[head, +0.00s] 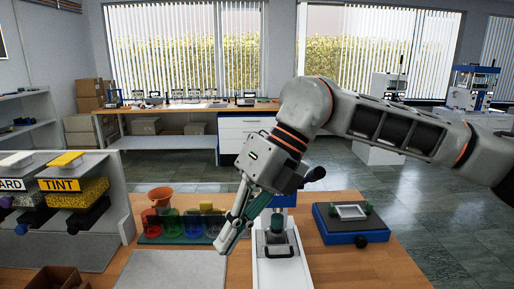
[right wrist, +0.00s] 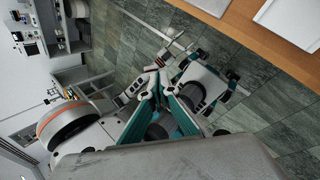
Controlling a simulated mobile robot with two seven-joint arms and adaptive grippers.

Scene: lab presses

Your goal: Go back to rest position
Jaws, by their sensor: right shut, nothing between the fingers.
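My right arm enters the head view from the right and bends down over the workbench (head: 400,250). My right gripper (head: 228,242) points down and to the left, its teal fingers shut with nothing between them. It is above the bench, beside the white press (head: 268,268) and in front of the coloured cups. The arm hides part of the press. In the right wrist view, the teal fingers (right wrist: 158,78) converge over a tiled floor, with the bench edge at the upper right. My left gripper does not show clearly in either view.
Red, green and blue cups (head: 173,225) and an orange funnel (head: 160,196) stand left of the gripper. A blue device with a white frame (head: 340,222) sits at the right. Bench surface right of it is clear.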

